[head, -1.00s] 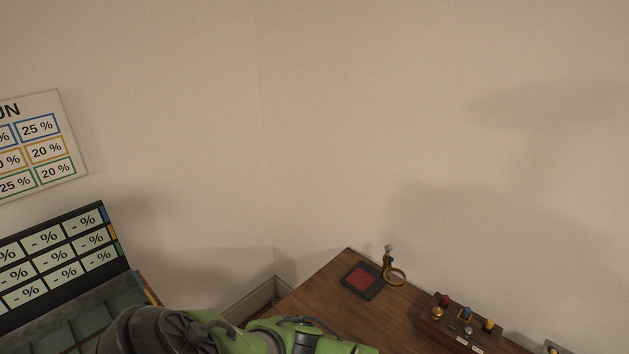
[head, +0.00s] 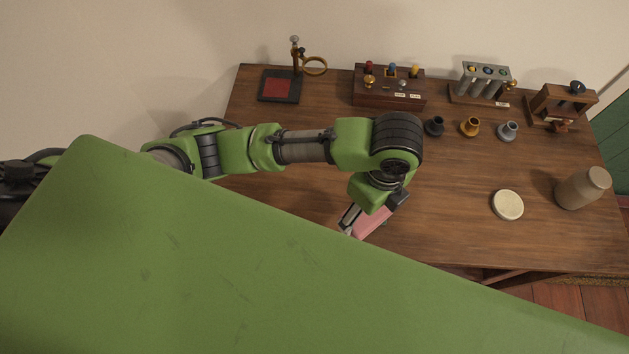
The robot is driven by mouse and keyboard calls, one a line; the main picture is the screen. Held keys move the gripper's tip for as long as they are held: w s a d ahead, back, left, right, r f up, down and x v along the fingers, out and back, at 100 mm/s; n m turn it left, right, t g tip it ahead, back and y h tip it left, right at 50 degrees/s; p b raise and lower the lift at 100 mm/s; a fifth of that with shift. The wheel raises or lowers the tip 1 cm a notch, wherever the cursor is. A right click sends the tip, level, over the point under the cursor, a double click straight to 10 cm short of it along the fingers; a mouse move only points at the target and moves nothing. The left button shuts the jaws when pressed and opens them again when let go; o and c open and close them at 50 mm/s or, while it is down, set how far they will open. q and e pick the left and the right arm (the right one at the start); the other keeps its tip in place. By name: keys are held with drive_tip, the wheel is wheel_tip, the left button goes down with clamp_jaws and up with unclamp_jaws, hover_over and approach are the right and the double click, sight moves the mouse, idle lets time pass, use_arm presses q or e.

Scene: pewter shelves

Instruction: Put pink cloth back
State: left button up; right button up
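The pink cloth (head: 374,222) shows in the head view as a small folded-looking patch near the front edge of the wooden table, right at my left gripper (head: 366,222). My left arm reaches in from the left over the table, and the gripper points down toward the front. The finger parts are at the cloth's upper edge and sides. The arm and the green surface in front hide part of the cloth, and I cannot tell whether the fingers grip it. My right gripper is not in view.
The wooden table (head: 450,230) holds a ring stand (head: 296,60), a box with coloured knobs (head: 389,90), a tube rack (head: 483,80), small cups (head: 469,127), a round pale disc (head: 508,205) and a jar (head: 583,188). A large green surface blocks the lower left.

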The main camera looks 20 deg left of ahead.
use_arm(q)
drive_tip(key=w+a+f+p, duration=0.2)
drive_tip(key=w+a+f, duration=0.1)
drive_tip(key=a, duration=0.3)
hover_over(323, 200)
drive_tip(key=d, duration=0.1)
drive_tip(key=f, duration=0.4)
drive_tip(key=shift+s+f+p, duration=0.25)
drive_tip(key=shift+f+p, duration=0.05)
drive_tip(key=shift+f, duration=0.1)
drive_tip(key=shift+w+f, duration=0.1)
drive_tip(key=shift+f, duration=0.1)
drive_tip(key=f, duration=0.2)
drive_tip(key=a+f, duration=0.1)
drive_tip(key=f, duration=0.1)
drive_tip(key=shift+w, duration=0.15)
drive_tip(key=shift+d, duration=0.1)
drive_tip(key=shift+f, duration=0.25)
drive_tip(key=o, duration=0.9)
drive_tip(key=shift+o, duration=0.2)
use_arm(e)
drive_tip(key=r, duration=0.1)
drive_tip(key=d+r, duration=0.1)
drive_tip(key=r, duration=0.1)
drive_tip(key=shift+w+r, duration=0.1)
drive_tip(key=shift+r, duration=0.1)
use_arm(q)
drive_tip(key=shift+r, duration=0.1)
